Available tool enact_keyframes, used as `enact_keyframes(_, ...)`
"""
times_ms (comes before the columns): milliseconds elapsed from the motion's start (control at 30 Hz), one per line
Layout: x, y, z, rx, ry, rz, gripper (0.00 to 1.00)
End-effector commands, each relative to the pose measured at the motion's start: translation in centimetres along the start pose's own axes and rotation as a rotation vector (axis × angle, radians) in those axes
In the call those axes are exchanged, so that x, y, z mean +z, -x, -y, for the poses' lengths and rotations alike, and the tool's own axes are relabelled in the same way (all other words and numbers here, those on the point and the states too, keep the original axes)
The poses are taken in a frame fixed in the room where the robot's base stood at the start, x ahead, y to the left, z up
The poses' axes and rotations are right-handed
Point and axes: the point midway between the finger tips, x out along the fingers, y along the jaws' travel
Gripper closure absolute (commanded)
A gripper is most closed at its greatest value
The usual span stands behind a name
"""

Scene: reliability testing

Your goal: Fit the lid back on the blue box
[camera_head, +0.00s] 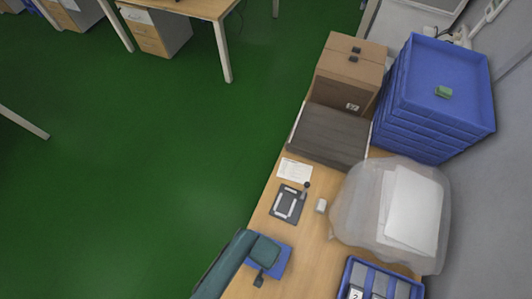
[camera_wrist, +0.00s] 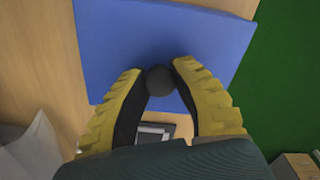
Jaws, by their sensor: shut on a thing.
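A flat blue piece, apparently the lid (camera_wrist: 200,35), fills the top of the wrist view, and a dark round knob (camera_wrist: 160,80) stands out on it. My gripper (camera_wrist: 157,70) has its yellow fingers on either side of the knob, shut on it. In the head view my gripper (camera_head: 264,252) is at the bottom centre over the table, and the blue piece (camera_head: 284,262) shows partly beneath it. My arm and hand hide much of it there. I cannot tell whether a box lies under it, or whether it is lifted.
On the wooden table (camera_head: 312,248) are a dark device (camera_head: 288,203) with a pale frame, a paper (camera_head: 295,169), and a small pale block (camera_head: 321,206). A translucent bag (camera_head: 345,205), blue compartment tray (camera_head: 417,290), brown carton (camera_head: 335,85) and stacked blue crates (camera_head: 420,130) stand right.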

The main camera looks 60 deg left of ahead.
Motion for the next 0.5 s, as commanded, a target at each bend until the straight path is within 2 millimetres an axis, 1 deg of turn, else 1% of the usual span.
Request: enact_keyframes(500,0.0,-1.3,0.0,-0.001,0.000,0.000,1.00)
